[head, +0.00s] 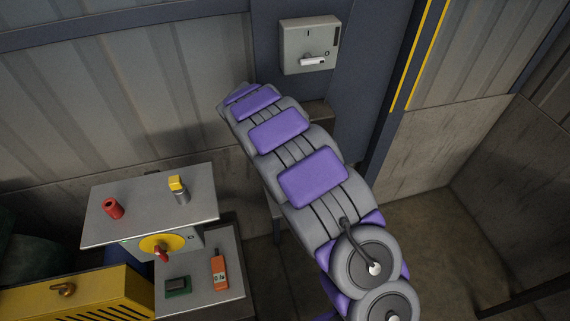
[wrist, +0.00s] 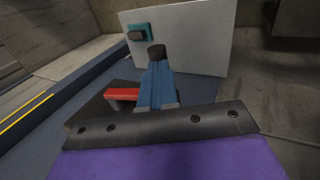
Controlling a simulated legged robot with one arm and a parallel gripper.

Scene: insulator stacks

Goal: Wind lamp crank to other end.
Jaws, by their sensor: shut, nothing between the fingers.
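A grey wall box (head: 310,44) hangs on the dark blue post in the head view. A pale lever-like handle (head: 313,61), which may be the lamp crank, lies about level on its front. My gripper (wrist: 156,55) shows in the wrist view as a blue part with a dark tip, shut and empty. In the head view my arm hides it. Ahead of the tip is a pale panel (wrist: 200,40) with a teal block and dark knob (wrist: 137,33). I cannot tell whether this is the wall box, or whether the tip touches it.
A metal bench (head: 150,205) at lower left holds a red cylinder (head: 112,207) and a yellow-topped part (head: 178,189). A yellow disc with a red handle (head: 161,249) is on its front. A lower shelf holds an orange device (head: 218,272). A yellow cabinet (head: 80,297) stands beside it.

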